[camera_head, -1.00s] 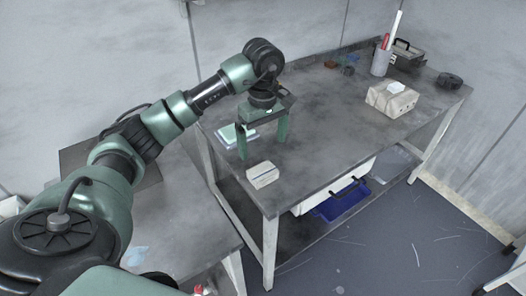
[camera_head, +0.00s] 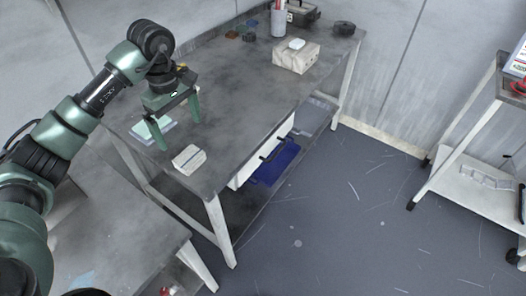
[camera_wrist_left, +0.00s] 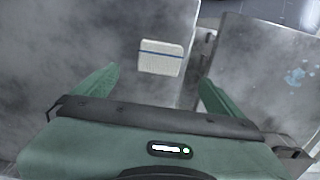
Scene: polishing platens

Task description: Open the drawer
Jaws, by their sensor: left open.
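The drawer (camera_head: 240,179) is a white-fronted unit under the front edge of the grey workbench, with dark handles (camera_head: 276,150) on its face. It looks shut, its front about in line with the bench edge. My left gripper (camera_head: 179,131) is open and empty, pointing down over the bench top, to the left of the drawer and apart from it. In the left wrist view its two green fingers (camera_wrist_left: 158,88) are spread, with a small white block beyond them. My right gripper is in neither view.
The white block (camera_head: 188,159) lies on the bench near its front corner. A pale pad (camera_head: 153,128) lies behind it. A carton (camera_head: 297,58) stands farther back. A blue bin (camera_head: 274,165) sits below the drawer. A white cart (camera_head: 475,187) stands at right; the floor between is clear.

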